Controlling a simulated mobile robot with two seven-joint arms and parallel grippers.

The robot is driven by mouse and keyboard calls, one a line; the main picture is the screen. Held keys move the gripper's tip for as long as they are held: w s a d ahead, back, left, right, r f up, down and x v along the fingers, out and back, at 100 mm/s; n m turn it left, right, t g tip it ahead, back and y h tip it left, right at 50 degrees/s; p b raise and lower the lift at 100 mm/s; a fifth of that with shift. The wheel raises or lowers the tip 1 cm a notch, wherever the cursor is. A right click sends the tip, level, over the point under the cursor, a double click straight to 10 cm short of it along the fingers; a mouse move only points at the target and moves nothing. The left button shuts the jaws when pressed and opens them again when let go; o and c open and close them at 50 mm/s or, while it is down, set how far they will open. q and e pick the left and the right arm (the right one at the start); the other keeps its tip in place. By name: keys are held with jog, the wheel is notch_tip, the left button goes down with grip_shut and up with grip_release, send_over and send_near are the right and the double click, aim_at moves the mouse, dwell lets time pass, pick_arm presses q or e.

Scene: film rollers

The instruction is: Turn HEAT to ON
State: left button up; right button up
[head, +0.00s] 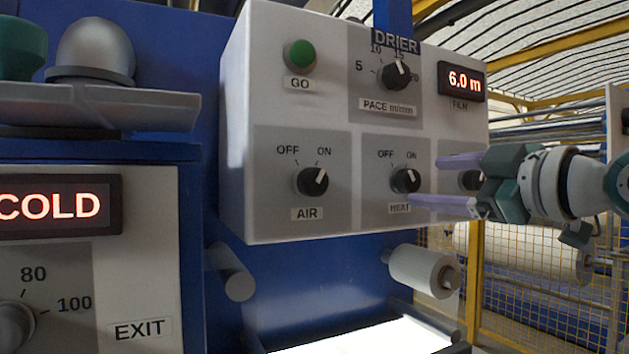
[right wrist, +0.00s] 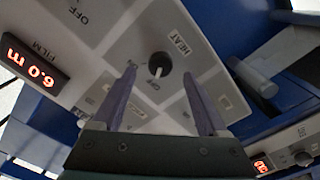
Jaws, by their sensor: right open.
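The HEAT knob (head: 405,181) is a round black dial with a white mark on the drier's pale panel, under OFF and ON lettering. In the head view its mark lies toward the upper right. In the right wrist view the knob (right wrist: 160,65) has its mark toward the OFF lettering, so I cannot tell its setting surely. My right gripper (head: 424,180) is open and empty, coming in from the right. Its purple fingers (right wrist: 158,72) point at the panel, with the knob between and just beyond their tips, apparently untouched. My left gripper is out of view.
The AIR knob (head: 312,182) is left of HEAT, its mark toward ON. Another knob (head: 470,180) is partly hidden behind my right gripper. The PACE dial (head: 394,75), green GO button (head: 299,54) and 6.0 m display (head: 461,82) are above. A white roller (head: 423,270) sticks out below.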

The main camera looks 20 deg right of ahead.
aim_at(414, 181)
jog(key=shift+w+a, duration=0.2)
jog(key=shift+w, duration=1.9)
jog(key=shift+c, duration=0.2)
grip_shut()
